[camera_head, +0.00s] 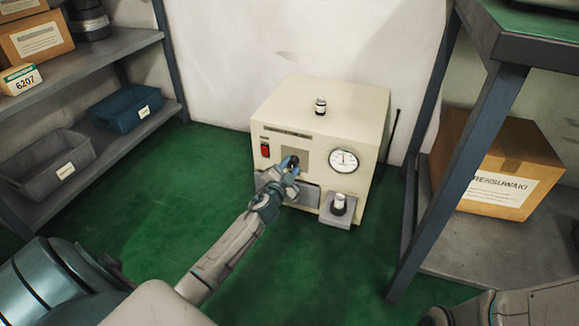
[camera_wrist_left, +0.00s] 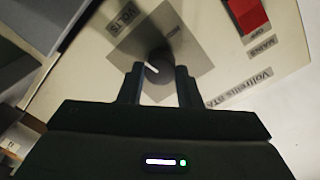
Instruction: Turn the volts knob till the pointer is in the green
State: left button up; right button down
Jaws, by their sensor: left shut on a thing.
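A cream tester box (camera_head: 320,105) stands on the green floor against the wall. On its front, the dark volts knob (camera_head: 294,161) is partly hidden by my left gripper (camera_head: 288,167). In the left wrist view the knob (camera_wrist_left: 159,62) sits between the two fingers of my left gripper (camera_wrist_left: 157,78), which is shut on it. I cannot make out a green zone.
A red mains switch (camera_head: 265,151) is left of the knob. Shelves (camera_head: 135,42) stand left; a carton (camera_head: 495,170) lies under a bench at right. Green floor in front is open.

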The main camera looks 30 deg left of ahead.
pick_arm(q)
jog(key=shift+d+m, duration=0.1)
jog(key=shift+m, duration=0.7)
jog(key=o, duration=1)
jog(key=p+v, duration=0.1)
jog(key=v, duration=1)
jog(key=shift+w, duration=0.1)
